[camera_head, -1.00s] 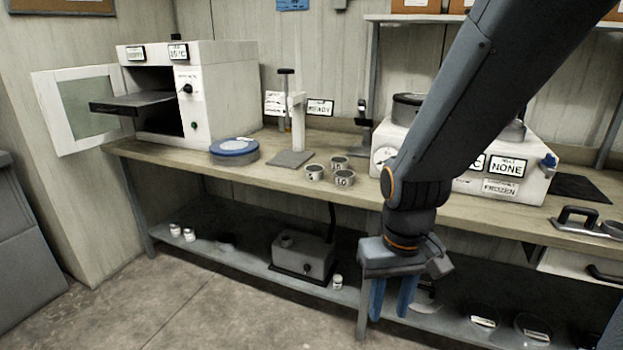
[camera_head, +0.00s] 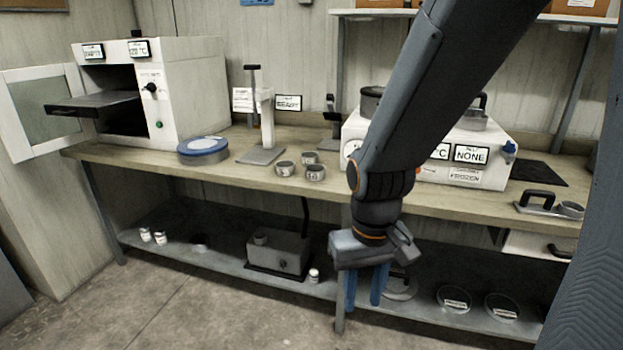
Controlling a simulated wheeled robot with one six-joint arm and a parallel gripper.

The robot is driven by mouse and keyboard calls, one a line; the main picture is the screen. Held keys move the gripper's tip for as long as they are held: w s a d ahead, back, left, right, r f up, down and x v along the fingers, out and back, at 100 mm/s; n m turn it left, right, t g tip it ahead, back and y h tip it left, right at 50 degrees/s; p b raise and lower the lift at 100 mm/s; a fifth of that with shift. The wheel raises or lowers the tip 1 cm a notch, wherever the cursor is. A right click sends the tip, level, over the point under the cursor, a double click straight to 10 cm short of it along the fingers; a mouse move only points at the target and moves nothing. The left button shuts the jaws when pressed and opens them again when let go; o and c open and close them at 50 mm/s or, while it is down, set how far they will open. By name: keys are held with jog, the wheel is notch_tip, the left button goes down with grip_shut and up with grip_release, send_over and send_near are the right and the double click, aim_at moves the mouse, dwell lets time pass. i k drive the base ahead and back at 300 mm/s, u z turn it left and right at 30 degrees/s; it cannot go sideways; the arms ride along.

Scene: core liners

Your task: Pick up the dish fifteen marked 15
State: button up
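My gripper (camera_head: 365,292) hangs in front of the bench, pointing down, with its two blue fingers apart and nothing visible between them. Three small grey metal cups stand close together on the bench top: a left cup (camera_head: 285,168), a back cup (camera_head: 310,158) and a front right cup (camera_head: 315,173). They carry small labels whose numbers I cannot read. Low clear dishes with white labels lie on the lower shelf right of my gripper, among them one dish (camera_head: 453,300) and another (camera_head: 502,307). I cannot tell which thing is marked 15.
A white oven (camera_head: 190,90) with its door open stands at the bench's left. A blue-lidded round pan (camera_head: 203,150) and a stand (camera_head: 265,125) sit beside the cups. A white device marked NONE (camera_head: 480,175) is behind my arm. A grey box (camera_head: 277,258) is on the lower shelf.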

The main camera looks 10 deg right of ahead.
aim_at(309, 157)
jog(key=z, duration=0.55)
jog(key=i, duration=1.3)
jog(key=u, duration=0.75)
jog(key=i, duration=0.35)
jog(key=u, duration=0.3)
